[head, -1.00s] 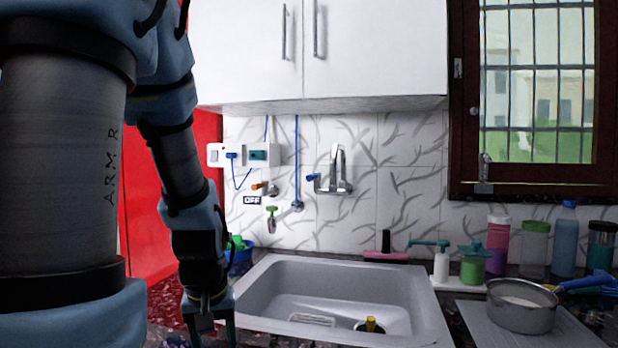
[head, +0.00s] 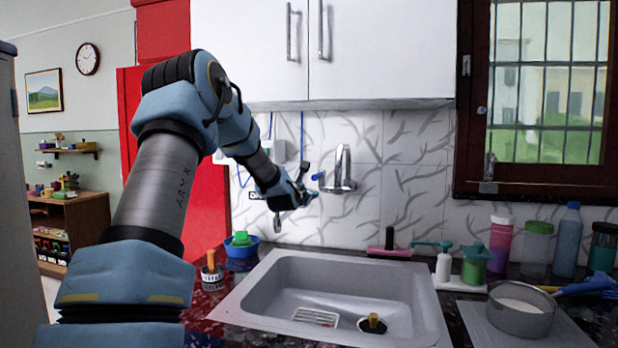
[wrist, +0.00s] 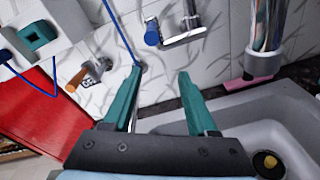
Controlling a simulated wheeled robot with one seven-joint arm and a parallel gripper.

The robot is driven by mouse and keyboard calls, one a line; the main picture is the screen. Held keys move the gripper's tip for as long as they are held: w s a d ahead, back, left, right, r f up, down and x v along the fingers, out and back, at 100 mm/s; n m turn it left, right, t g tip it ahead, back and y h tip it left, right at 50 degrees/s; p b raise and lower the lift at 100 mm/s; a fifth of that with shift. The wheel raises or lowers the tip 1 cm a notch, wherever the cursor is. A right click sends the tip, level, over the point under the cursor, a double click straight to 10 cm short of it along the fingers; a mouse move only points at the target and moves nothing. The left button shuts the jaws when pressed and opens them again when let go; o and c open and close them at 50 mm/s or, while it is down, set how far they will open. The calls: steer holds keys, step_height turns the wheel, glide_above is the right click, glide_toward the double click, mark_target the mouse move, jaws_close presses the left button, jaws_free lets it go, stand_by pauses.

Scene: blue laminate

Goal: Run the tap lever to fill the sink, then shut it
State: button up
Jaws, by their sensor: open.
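The chrome wall tap (head: 343,170) stands above the sink, with a blue lever (head: 318,177) on its left side. In the wrist view the blue lever (wrist: 152,34) lies ahead of the fingertips, and the chrome spout (wrist: 268,35) hangs at the right. My gripper (wrist: 160,80) is open and empty, its teal fingers pointing at the wall just below the lever, apart from it. In the head view my gripper (head: 311,188) is beside the lever. The grey sink (head: 247,289) shows no clear water. A black and yellow plug (head: 373,323) sits on its floor.
An orange-handled valve (wrist: 77,77) is on the wall left of the lever. A blue bowl (head: 241,250) and an orange-topped jar (head: 211,272) stand left of the sink. Bottles and a pan (head: 521,312) stand at the right. White cabinets (head: 370,50) hang above.

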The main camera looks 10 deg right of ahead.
mark_target(314, 177)
steer(key=w+r+n, duration=0.1)
steer(key=w+d+r+n+t, duration=0.1)
steer(key=r+n, duration=0.1)
steer(key=shift+w+h+p, duration=0.25)
steer(key=shift+h+p, duration=0.05)
steer(key=shift+p, duration=0.05)
steer(key=p+x, duration=0.5)
steer(key=x, duration=0.3)
steer(key=shift+w+d, duration=0.15)
steer(key=shift+w, duration=0.15)
steer(key=shift+p+x, duration=0.4)
steer(key=shift+x, duration=0.35)
steer(key=shift+f, duration=0.15)
jaws_close()
